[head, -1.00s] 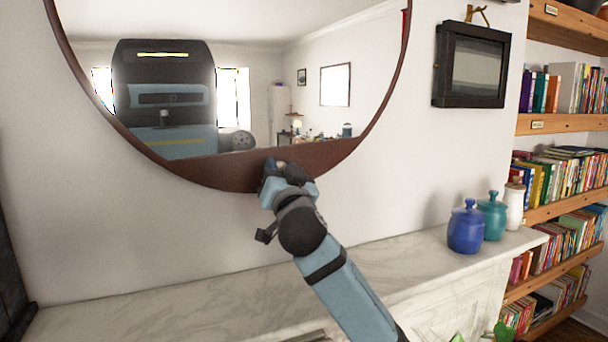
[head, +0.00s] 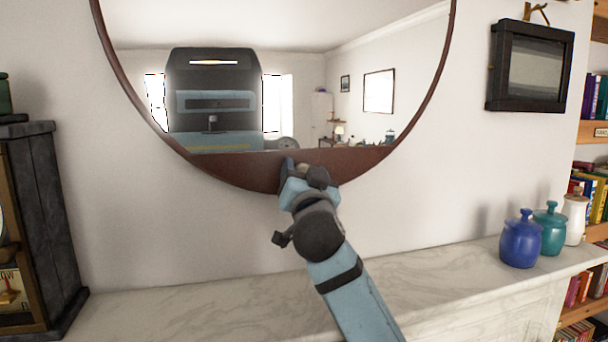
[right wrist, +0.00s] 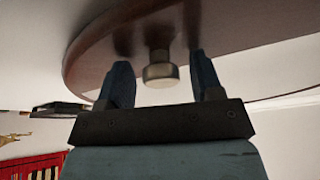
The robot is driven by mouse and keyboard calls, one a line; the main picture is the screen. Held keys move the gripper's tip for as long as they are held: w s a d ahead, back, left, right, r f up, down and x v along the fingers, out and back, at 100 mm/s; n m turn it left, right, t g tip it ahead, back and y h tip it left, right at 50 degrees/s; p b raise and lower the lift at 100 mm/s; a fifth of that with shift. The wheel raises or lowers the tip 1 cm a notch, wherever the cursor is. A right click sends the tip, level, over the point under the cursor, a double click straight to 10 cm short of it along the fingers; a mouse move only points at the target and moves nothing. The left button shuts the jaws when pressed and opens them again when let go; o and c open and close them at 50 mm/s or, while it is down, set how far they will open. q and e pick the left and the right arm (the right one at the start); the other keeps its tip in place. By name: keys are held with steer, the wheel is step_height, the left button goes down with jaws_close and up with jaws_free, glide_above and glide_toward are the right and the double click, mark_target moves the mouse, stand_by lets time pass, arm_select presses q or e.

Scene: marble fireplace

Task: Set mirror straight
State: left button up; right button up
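The round mirror (head: 240,172) hangs on the white wall in the head view, with a thin brown rim and a wider brown wooden band at the bottom. The band's upper edge runs slightly higher at the right. A small round metal knob (right wrist: 160,72) sticks out from the wood in the right wrist view. My right gripper (head: 305,170) is at the bottom band in the head view. Its two blue fingers (right wrist: 165,80) stand apart on either side of the knob, with gaps showing. My left gripper is not in view.
A marble mantel (head: 190,310) runs below the mirror. A dark cabinet-like case (head: 50,200) stands at left. A blue jar (head: 520,240), a teal jar (head: 551,228) and a white jar (head: 575,218) stand at right. A black-framed picture (head: 532,65) hangs above them, beside bookshelves.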

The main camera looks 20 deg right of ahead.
steer(key=shift+s, duration=0.1)
steer(key=b+v, duration=0.3)
steer(key=v, duration=1)
steer(key=shift+s+f+b, duration=0.15)
steer(key=shift+s+b, duration=0.15)
